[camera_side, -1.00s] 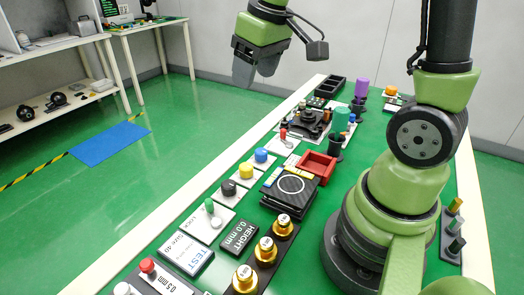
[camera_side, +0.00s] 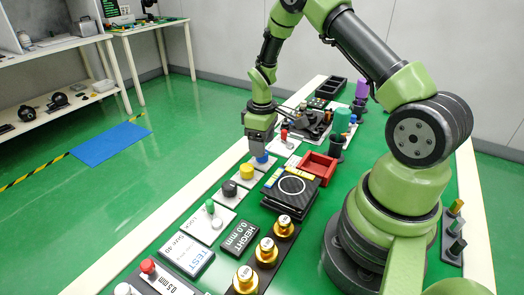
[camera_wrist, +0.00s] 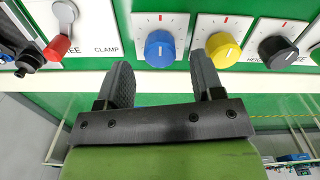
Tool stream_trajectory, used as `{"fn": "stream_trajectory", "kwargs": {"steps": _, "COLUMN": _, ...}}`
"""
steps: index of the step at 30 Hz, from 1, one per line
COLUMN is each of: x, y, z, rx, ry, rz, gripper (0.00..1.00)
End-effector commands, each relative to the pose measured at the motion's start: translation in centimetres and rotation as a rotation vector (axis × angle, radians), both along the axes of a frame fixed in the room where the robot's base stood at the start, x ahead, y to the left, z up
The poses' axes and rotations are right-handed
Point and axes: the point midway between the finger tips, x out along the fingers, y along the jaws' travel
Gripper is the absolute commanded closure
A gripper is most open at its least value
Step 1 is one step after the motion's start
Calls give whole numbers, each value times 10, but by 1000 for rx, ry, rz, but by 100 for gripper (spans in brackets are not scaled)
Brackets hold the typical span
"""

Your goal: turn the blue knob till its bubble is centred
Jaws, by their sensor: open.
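The blue knob (camera_wrist: 159,47) sits on a white plate with a red mark above it, left of the yellow knob (camera_wrist: 222,50) in the wrist view. My gripper (camera_wrist: 161,72) is open, its two fingertips to either side of and just short of the blue knob in that picture. In the side view my gripper (camera_side: 259,149) points down right over the blue knob (camera_side: 263,161), which is partly hidden; I cannot tell whether they touch. A black stage (camera_side: 291,187) with a white ring stands beside the knobs. I cannot make out any bubble.
A black knob (camera_side: 229,188) stands beyond the yellow one. A red-topped clamp lever (camera_wrist: 58,46) is on the blue knob's other side. A red open tray (camera_side: 319,167) and brass weights (camera_side: 266,252) stand on the green bench.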

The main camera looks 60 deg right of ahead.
Motion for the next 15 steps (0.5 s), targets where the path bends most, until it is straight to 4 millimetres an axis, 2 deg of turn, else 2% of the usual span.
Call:
{"fn": "stream_trajectory", "kwargs": {"steps": 3, "x": 0, "y": 0, "z": -18, "rx": 1, "ry": 2, "rz": 1, "gripper": 39}}
{"fn": "stream_trajectory", "kwargs": {"steps": 6, "x": 0, "y": 0, "z": -26, "rx": 1, "ry": 1, "rz": 1, "gripper": 39}}
{"fn": "stream_trajectory", "kwargs": {"steps": 15, "x": 0, "y": 0, "z": -31, "rx": -1, "ry": -1, "rz": 0, "gripper": 39}}
